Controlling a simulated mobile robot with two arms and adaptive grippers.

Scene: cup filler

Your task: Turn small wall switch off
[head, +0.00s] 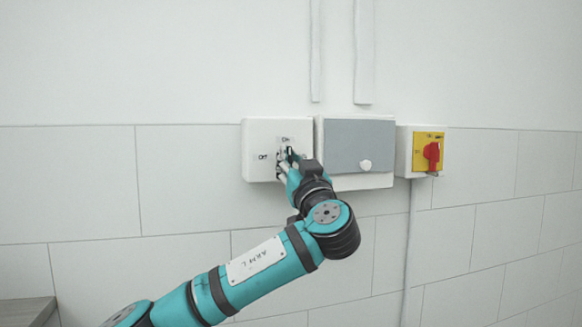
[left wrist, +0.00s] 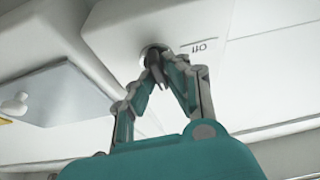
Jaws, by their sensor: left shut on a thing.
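The small wall switch is in a white box (head: 258,136) on the wall, left of the grey-doored box. Its face has dark lettering above and to the left of the knob. In the left wrist view the white box (left wrist: 200,22) shows a label that reads like "off" beside the round knob mount (left wrist: 150,50). My left gripper (head: 284,158) reaches the switch from the lower right, and its fingers are shut on the switch knob. In the left wrist view the gripper (left wrist: 160,68) covers most of the knob, so its exact angle is hard to tell. My right gripper is not in view.
A box with a grey door (head: 350,140) and a white round knob (head: 365,165) is just to the right. Further right is a red rotary switch (head: 431,154) on a yellow plate. A grey surface (head: 25,310) shows at the lower left. The tiled wall on the left is clear.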

